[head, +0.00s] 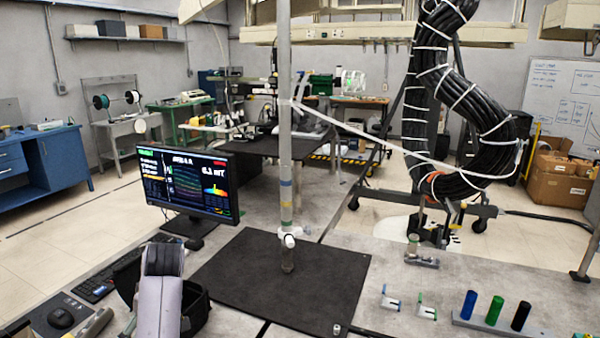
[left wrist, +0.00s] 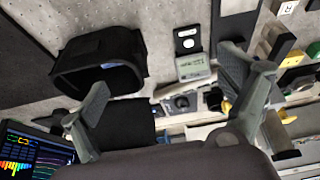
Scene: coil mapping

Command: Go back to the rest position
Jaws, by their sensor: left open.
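My left gripper (left wrist: 172,108) shows in the left wrist view with its two grey fingers spread wide apart. I see nothing held between them. Beyond the fingers are a dark open-topped holder (left wrist: 100,62) and a small grey meter with a display (left wrist: 194,66). In the head view, part of my left arm (head: 162,285) rises at the lower left, in front of the bench; its fingertips cannot be made out there. My right arm and gripper are not in view.
A monitor (head: 187,184) stands left of a black mat (head: 265,290). A vertical pole (head: 285,130) with a white fitting (head: 288,236) stands over the mat. Blue, green and black cylinders (head: 494,310) stand at the right. A thick black cable bundle (head: 455,95) hangs behind. The mat's right side is mostly clear.

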